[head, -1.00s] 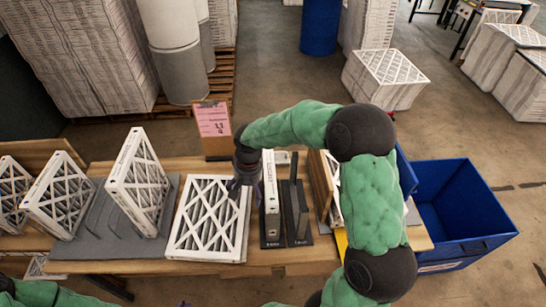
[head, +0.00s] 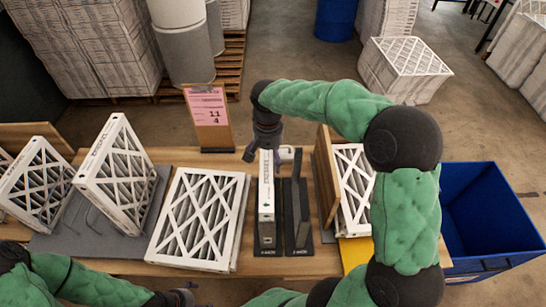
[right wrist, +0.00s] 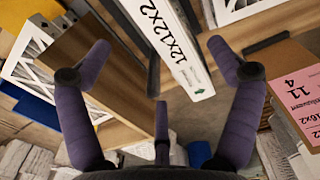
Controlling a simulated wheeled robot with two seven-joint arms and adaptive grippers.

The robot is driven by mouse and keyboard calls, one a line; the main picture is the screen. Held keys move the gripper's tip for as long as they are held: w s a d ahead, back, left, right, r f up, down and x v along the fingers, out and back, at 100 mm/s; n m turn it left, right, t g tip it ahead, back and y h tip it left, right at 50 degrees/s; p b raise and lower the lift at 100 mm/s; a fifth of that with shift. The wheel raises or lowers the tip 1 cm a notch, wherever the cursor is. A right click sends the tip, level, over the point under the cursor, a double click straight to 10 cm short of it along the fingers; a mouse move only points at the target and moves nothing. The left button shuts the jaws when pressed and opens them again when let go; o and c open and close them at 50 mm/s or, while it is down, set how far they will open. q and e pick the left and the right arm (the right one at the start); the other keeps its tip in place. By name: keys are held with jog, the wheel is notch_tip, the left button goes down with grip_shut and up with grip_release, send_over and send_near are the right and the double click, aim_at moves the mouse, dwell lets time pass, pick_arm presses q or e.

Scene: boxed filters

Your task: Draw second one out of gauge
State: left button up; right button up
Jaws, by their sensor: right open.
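The gauge (head: 298,244) is a dark two-slot stand on the wooden table. A white-edged filter (head: 266,205) stands upright in its left slot. Its edge reads 12x12x2 in the right wrist view (right wrist: 170,45). The right slot, beside a dark upright plate, looks empty. My right gripper (head: 270,155) is over the far end of the standing filter. In the right wrist view its fingers (right wrist: 160,75) are spread, with the filter's edge between and beyond them. They appear not to grip it. My left gripper (head: 180,298) is partly in view at the bottom edge; its fingers are unclear.
A filter (head: 198,218) lies flat left of the gauge. Filters stand in a grey rack (head: 70,246) further left. A wooden divider (head: 325,180) with another filter (head: 354,185) is to the right. A sign (head: 209,118) stands behind. A blue bin (head: 490,262) is at far right.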

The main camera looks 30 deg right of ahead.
aim_at(269, 171)
jog(key=shift+w+d+f, duration=0.2)
jog(key=shift+d+f, duration=0.05)
jog(key=shift+f, duration=0.3)
jog(key=shift+s+a+f, duration=0.15)
jog(key=shift+f, duration=0.4)
notch_tip(269, 171, down, 9)
jog(key=shift+f+b, duration=0.15)
jog(key=shift+b, duration=0.25)
jog(key=c, duration=1.5)
jog(key=shift+r+p, duration=0.3)
jog(key=shift+r, duration=0.2)
jog(key=shift+r+p, duration=2.3)
jog(key=shift+r, duration=1.35)
jog(key=shift+r+p, duration=2.5)
jog(key=shift+r, duration=1.55)
